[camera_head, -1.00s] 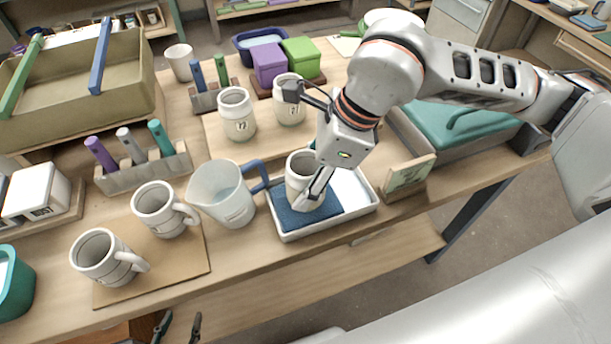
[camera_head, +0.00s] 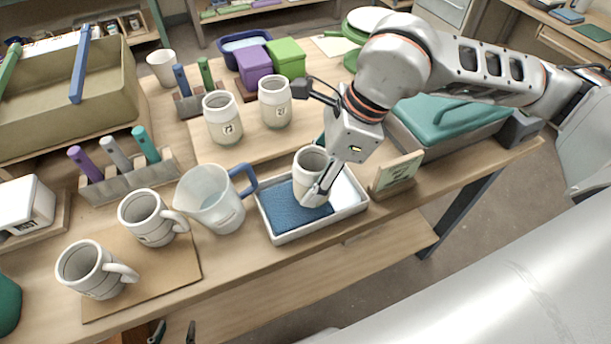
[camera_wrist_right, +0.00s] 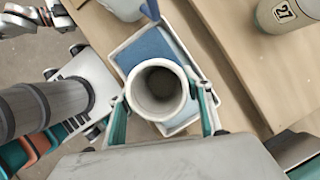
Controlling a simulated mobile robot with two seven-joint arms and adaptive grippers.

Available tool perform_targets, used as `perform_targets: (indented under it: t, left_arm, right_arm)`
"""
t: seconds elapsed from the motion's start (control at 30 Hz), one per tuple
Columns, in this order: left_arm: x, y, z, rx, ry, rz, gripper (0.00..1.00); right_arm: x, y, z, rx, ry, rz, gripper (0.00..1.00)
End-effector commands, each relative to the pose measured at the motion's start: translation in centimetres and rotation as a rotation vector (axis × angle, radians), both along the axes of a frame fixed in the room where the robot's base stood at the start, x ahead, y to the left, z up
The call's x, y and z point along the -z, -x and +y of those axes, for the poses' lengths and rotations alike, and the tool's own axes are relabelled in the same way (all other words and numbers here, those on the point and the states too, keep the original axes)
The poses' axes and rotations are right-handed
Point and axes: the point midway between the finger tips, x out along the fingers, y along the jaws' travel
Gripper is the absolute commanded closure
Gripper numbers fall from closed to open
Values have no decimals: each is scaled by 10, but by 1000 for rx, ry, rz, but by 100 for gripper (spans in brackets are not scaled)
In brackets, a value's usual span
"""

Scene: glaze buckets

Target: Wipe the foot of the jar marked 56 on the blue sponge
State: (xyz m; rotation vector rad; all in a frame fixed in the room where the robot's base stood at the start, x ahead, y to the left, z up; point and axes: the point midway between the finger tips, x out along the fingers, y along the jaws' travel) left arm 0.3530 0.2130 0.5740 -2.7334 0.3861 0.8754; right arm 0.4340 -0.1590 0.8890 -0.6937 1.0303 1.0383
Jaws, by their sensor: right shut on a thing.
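My right gripper (camera_head: 322,188) is shut on a white jar (camera_head: 307,163), held over the right part of the blue sponge (camera_head: 289,210). The jar is close to upright, and its number is hidden. Its foot is at or just above the sponge; I cannot tell if they touch. The sponge lies in a white tray (camera_head: 279,238). In the right wrist view the jar (camera_wrist_right: 158,91) sits between the fingers, with the sponge (camera_wrist_right: 152,48) behind it. My left gripper (camera_head: 174,332) shows at the bottom edge of the head view, its fingertips apart and empty.
A clear pitcher (camera_head: 212,200) stands close left of the tray; a small card stand (camera_head: 396,176) is at its right. Two other jars (camera_head: 223,118) (camera_head: 274,102) stand on a board behind. Two mugs (camera_head: 150,217) (camera_head: 92,268) stand on a front-left board.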

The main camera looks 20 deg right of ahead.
Motion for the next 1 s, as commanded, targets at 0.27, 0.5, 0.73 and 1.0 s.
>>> perform_targets:
  t: [0.27,0.5,0.73,1.0]
  left_arm:
    - [0,2,0,0,0,3,60]
    - [-2,1,-1,1,1,0,60]
    - [-4,1,-1,1,1,-2,60]
    - [-7,-2,-1,1,2,-9,60]
  right_arm:
    - [-1,0,12,-4,-3,-2,81]
    - [0,1,29,-3,-1,-1,81]
    - [0,2,45,-4,0,1,81]
    - [1,3,64,-4,-1,0,81]
